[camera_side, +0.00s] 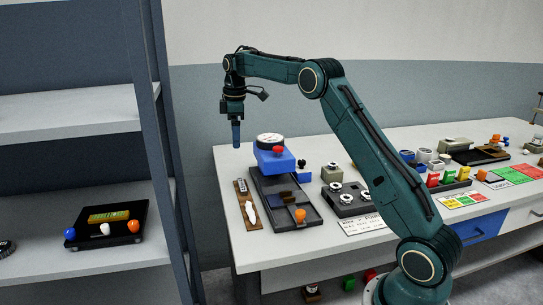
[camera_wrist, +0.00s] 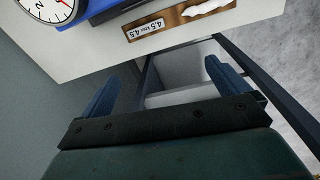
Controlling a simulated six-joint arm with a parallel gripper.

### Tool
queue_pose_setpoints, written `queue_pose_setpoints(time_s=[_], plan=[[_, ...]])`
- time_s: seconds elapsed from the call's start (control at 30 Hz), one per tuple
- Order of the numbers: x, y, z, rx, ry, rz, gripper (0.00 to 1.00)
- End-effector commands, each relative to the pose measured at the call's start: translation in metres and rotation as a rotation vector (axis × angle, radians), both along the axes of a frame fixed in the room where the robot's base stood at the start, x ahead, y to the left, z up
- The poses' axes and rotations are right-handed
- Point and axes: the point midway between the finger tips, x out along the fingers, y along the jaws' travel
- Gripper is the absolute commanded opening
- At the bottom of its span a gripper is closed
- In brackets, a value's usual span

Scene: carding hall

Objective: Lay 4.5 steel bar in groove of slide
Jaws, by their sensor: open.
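My gripper (camera_side: 237,143) hangs pointing down above the far left corner of the table, clear of everything. In the wrist view its two blue fingers stand wide apart and my gripper (camera_wrist: 168,78) is empty. A brown board (camera_side: 247,204) with a label lies at the table's left edge. The board (camera_wrist: 180,17) also shows in the wrist view, where its label (camera_wrist: 146,29) seems to read 4.5 twice. A white, uneven piece (camera_side: 251,214) lies on it. I cannot pick out a steel bar or a grooved slide with certainty.
A dial gauge (camera_side: 270,141) on a blue block stands on the table beside a dark tray (camera_side: 288,222) with an orange knob. A black block with round fittings (camera_side: 350,208) is to the right. Shelves (camera_side: 68,114) stand left of the table, close to its edge.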

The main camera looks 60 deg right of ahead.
Motion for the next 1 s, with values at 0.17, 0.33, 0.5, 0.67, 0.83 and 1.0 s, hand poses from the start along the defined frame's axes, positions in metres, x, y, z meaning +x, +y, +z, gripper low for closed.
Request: queue_pose_setpoints(time_s=[0.17, 0.33, 0.5, 0.67, 0.83, 1.0], plan=[[0.013, -0.027, -0.037, 0.010, 0.035, 0.053, 1.00], [0.019, -0.043, -0.059, 0.017, 0.055, 0.090, 1.00], [0.020, -0.048, -0.068, 0.021, 0.064, 0.107, 1.00], [0.020, -0.048, -0.069, 0.021, 0.065, 0.108, 1.00], [0.020, -0.048, -0.076, 0.021, 0.065, 0.107, 1.00], [0.019, -0.048, -0.094, 0.022, 0.067, 0.107, 1.00]])
